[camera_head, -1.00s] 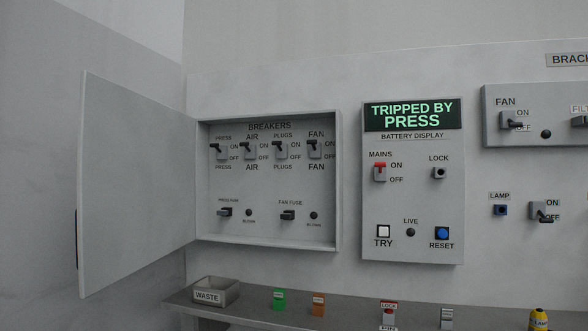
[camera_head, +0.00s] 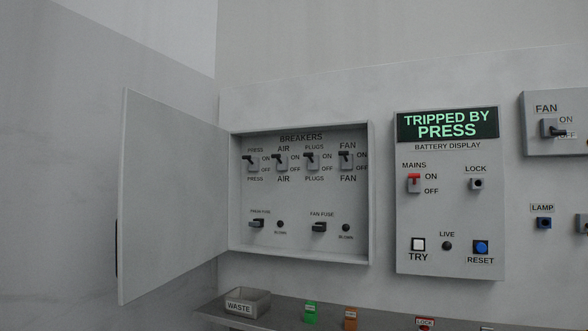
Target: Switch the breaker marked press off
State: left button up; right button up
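The breaker box (camera_head: 372,190) is on the wall with its door (camera_head: 172,195) swung open to the left. Inside, the press breaker (camera_head: 252,162) is leftmost in the top row, labelled PRESS above and below. Its black lever points up toward the ON mark. The air breaker (camera_head: 281,162), plugs breaker (camera_head: 312,161) and fan breaker (camera_head: 346,160) stand to its right, their levers also up. The display (camera_head: 447,124) on the panel at right reads TRIPPED BY PRESS. Neither of my grippers is in view.
The right panel has a red mains switch (camera_head: 414,183), a lock (camera_head: 477,184), a white TRY button (camera_head: 418,244) and a blue RESET button (camera_head: 481,247). Below, a shelf (camera_head: 280,312) carries a waste bin (camera_head: 248,302), a green item (camera_head: 311,313) and an orange item (camera_head: 350,318).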

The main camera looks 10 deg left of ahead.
aim_at(248, 157)
jog(key=i+l, duration=0.4)
jog(key=i, duration=0.15)
jog(key=u, duration=1.85)
